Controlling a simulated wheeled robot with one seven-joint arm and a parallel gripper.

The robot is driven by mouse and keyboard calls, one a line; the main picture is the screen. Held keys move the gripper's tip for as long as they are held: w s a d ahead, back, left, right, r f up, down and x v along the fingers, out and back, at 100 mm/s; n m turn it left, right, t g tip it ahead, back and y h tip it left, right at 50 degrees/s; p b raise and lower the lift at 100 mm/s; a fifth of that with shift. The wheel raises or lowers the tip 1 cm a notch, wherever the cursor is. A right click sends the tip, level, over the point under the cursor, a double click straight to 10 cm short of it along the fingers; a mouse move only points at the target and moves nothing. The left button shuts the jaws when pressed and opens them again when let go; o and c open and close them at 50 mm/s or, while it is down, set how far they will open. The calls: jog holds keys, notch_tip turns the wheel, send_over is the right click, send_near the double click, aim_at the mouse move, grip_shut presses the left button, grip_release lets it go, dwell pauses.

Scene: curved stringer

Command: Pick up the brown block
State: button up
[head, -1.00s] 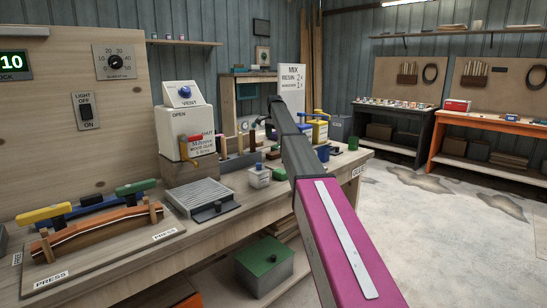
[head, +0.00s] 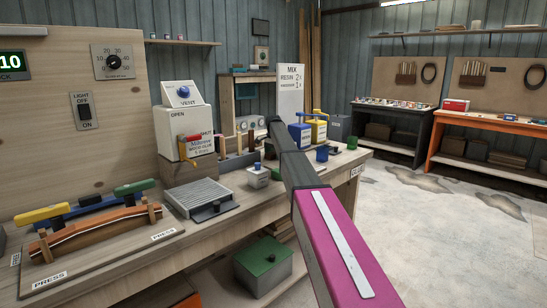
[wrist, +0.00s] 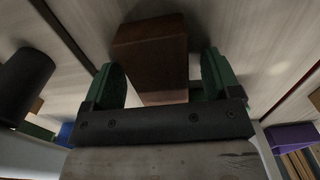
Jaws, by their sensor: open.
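The brown block (wrist: 150,45) shows large in the wrist view, its lower part between the two green fingers of my gripper (wrist: 162,80). The fingers are apart, one on each side of the block. In the head view my arm reaches over the workbench and hides the gripper. I cannot make out this block there.
The wrist view shows a dark cylinder (wrist: 24,80) at left and a purple object (wrist: 290,136) at lower right. On the bench (head: 215,240) in the head view are a white dispenser (head: 185,130), a small white jar (head: 257,176) and blue and yellow containers (head: 318,128) beyond my arm.

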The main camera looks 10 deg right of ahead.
jog(key=c, duration=1)
jog(key=shift+r, duration=0.2)
